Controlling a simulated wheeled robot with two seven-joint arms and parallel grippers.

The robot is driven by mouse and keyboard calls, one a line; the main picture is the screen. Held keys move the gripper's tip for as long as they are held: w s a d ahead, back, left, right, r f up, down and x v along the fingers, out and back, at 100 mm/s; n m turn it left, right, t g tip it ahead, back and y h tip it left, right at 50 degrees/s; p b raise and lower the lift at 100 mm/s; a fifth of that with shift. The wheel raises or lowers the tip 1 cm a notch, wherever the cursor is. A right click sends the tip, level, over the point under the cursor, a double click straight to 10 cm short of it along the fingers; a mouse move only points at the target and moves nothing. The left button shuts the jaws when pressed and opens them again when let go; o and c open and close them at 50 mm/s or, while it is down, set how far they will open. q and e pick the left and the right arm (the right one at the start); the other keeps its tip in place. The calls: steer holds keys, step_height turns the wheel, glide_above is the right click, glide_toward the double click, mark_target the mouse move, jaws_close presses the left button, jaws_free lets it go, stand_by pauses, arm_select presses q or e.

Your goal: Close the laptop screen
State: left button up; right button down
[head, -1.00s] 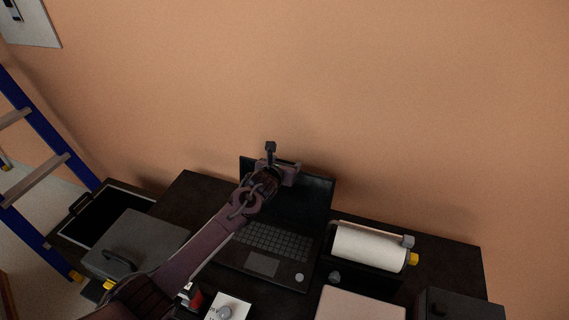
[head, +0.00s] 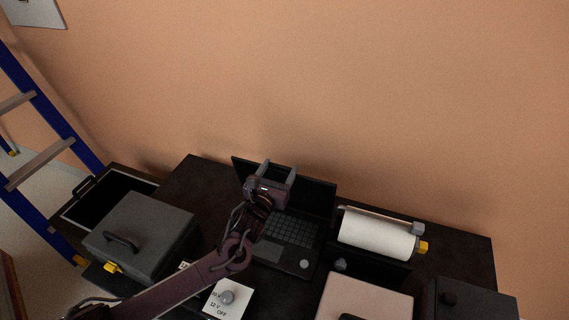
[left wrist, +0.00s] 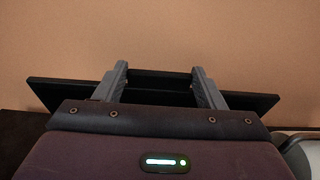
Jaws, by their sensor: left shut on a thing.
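The laptop stands open on the dark table, its keyboard base (head: 290,229) flat and its black screen (head: 317,196) raised at the back. My left gripper (head: 277,172) is at the screen's upper edge, left of its middle, and covers part of the screen and keyboard. In the left wrist view the two grey fingers (left wrist: 160,78) stand apart with the dark screen (left wrist: 252,102) crossing between and beyond them. The gripper is shut on the screen; the exact contact is hard to see. My right gripper is not in view.
A grey box with a handle (head: 148,232) and a dark tray (head: 150,184) are at left. A dial panel (head: 226,298) and a pale box (head: 365,300) are in front. A blue ladder (head: 52,118) stands far left.

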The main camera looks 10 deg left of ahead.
arm_select(q)
steer(key=shift+s+a+f+t+b, duration=0.15)
steer(key=shift+s+f+t+b, duration=0.25)
steer(key=shift+s, duration=0.35)
steer(key=shift+s+a+f+t+b, duration=0.2)
steer(key=shift+s+t+b, duration=0.15)
steer(key=shift+s+b, duration=0.3)
steer(key=shift+s+a+f+t+b, duration=0.1)
steer(key=shift+s+f+t+b, duration=0.25)
steer(key=shift+s, duration=0.45)
steer(key=o, duration=1.4)
steer(key=shift+r, duration=0.1)
steer(key=b+v, duration=0.1)
steer(key=v, duration=0.6)
steer(key=shift+s+b, duration=0.3)
steer(key=shift+s, duration=0.1)
steer(key=shift+a, duration=0.15)
